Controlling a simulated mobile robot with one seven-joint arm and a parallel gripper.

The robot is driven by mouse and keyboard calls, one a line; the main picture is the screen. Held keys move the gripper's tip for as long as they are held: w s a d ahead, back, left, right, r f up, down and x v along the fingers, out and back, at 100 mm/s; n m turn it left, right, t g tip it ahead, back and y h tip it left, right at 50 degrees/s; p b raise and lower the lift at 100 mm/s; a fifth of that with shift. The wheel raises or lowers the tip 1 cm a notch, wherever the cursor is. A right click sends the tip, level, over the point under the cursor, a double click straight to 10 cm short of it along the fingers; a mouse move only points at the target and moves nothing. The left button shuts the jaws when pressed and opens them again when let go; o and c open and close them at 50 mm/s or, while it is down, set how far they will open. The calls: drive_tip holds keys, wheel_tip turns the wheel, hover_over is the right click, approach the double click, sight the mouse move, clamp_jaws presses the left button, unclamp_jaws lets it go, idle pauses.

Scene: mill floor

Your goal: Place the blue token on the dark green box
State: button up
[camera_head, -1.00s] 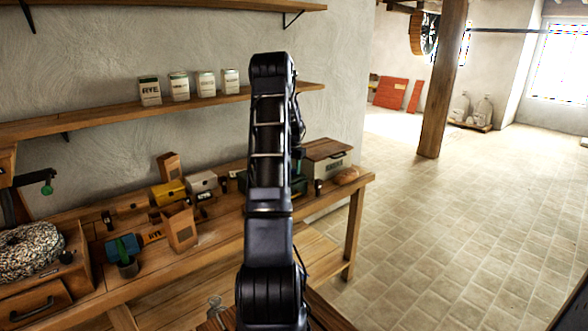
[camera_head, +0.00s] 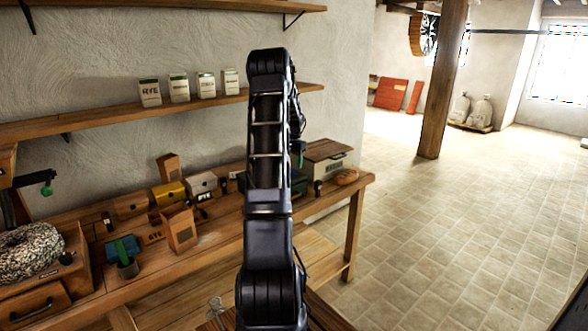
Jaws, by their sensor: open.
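A dark green box (camera_head: 299,184) stands on the workbench, mostly hidden behind my arm; only a strip of it shows right of the arm. My gripper (camera_head: 299,157) shows only as a small dark part with a greenish patch at the right edge of my arm. It hangs in front of the back of the bench, near the dark green box, and the rest is hidden. It is open. I cannot make out the blue token; it may be behind my arm or too small to tell.
The tiled floor (camera_head: 450,230) to the right is clear.

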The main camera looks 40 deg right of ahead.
sight(294, 171)
wheel_tip(294, 171, up, 8)
drive_tip(key=s+a+r+n+t, duration=0.1)
drive_tip(key=s+a+r+n, duration=0.3)
drive_tip(key=a, duration=0.6)
drive_tip(key=s+a+r+n, duration=0.1)
drive_tip(key=a+r, duration=0.5)
drive_tip(key=a, duration=0.5)
drive_tip(key=s+a+r+n+t, duration=0.1)
drive_tip(key=s+a+r+n, duration=0.15)
drive_tip(key=a+r, duration=0.55)
drive_tip(key=s+a+f+n+t, duration=0.1)
drive_tip(key=s+a+f+n, duration=0.2)
drive_tip(key=s+a, duration=0.9)
drive_tip(key=s+a+f+n+t, duration=0.1)
drive_tip(key=s+a+f+n, duration=0.2)
drive_tip(key=s+a, duration=0.9)
drive_tip(key=shift+s+n+t, duration=0.3)
drive_tip(key=shift+n, duration=0.45)
